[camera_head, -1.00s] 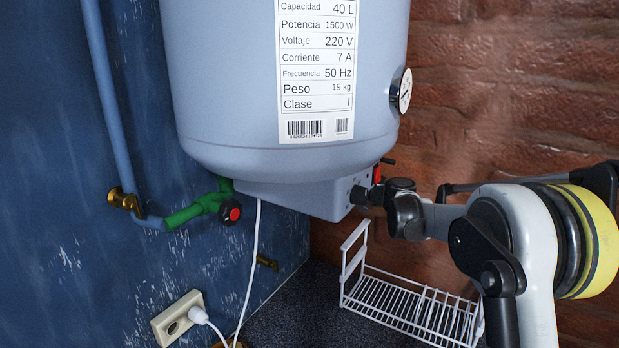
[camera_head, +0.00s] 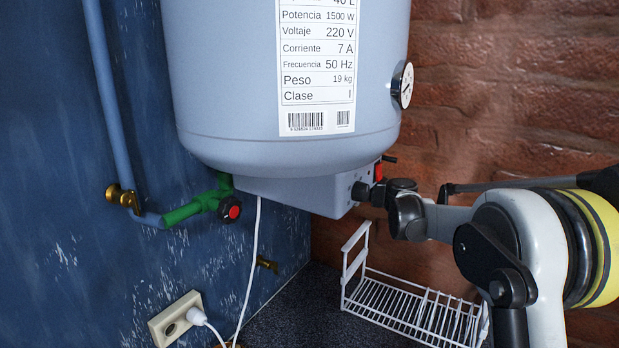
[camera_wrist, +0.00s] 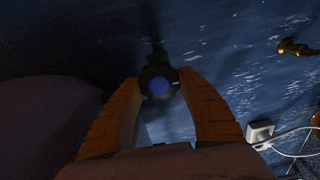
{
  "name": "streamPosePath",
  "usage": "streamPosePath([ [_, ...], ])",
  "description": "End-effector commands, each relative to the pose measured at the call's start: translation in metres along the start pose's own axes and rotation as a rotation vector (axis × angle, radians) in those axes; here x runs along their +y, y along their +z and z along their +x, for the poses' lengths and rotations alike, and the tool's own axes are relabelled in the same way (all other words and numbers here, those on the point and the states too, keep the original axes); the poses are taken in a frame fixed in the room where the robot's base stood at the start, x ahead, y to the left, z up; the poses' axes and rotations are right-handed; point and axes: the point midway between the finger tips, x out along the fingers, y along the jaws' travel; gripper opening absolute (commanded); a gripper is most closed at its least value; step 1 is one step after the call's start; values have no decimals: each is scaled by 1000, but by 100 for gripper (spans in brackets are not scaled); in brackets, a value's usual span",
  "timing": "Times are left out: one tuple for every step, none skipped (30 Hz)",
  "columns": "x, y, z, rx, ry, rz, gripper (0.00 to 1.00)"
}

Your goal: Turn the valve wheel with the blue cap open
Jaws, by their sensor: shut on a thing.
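The valve wheel with the blue cap (camera_wrist: 159,87) shows in the wrist view, dark around the cap, with a green valve body (camera_wrist: 158,58) behind it near the blue wall. My gripper (camera_wrist: 161,80) has its two orange-brown fingers on either side of the wheel, shut on it. In the head view the blue-capped wheel and my fingertips are hidden by the water heater (camera_head: 285,150); my arm reaches in at its lower right. Another valve wheel, with a red cap (camera_head: 231,209), sits on a green valve at the heater's lower left.
A white wire rack (camera_head: 410,305) stands below the heater on the right. A wall socket (camera_head: 176,318) with a white plug and cable is at lower left. A blue pipe (camera_head: 108,100) runs down the left wall. The brick wall is behind my arm.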

Motion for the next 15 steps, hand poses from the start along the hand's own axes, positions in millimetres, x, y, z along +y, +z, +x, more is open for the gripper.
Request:
streamPosePath([
  [1,0,1,0,3,-40,14],
  [1,0,1,0,3,-68,14],
  [0,0,1,-1,3,-106,14],
  [0,0,1,-1,3,-135,14],
  [0,0,1,-1,3,-163,14],
  [0,0,1,-1,3,-201,14],
  [0,0,1,-1,3,-229,14],
  [0,0,1,-1,3,-258,14],
  [0,0,1,-1,3,-296,14],
  [0,0,1,-1,3,-324,14],
  [0,0,1,-1,3,-353,14],
  [-1,1,1,-1,3,-390,14],
  [-1,1,1,-1,3,-419,14],
  [-1,1,1,-1,3,-448,14],
  [-1,1,1,-1,3,-485,14],
])
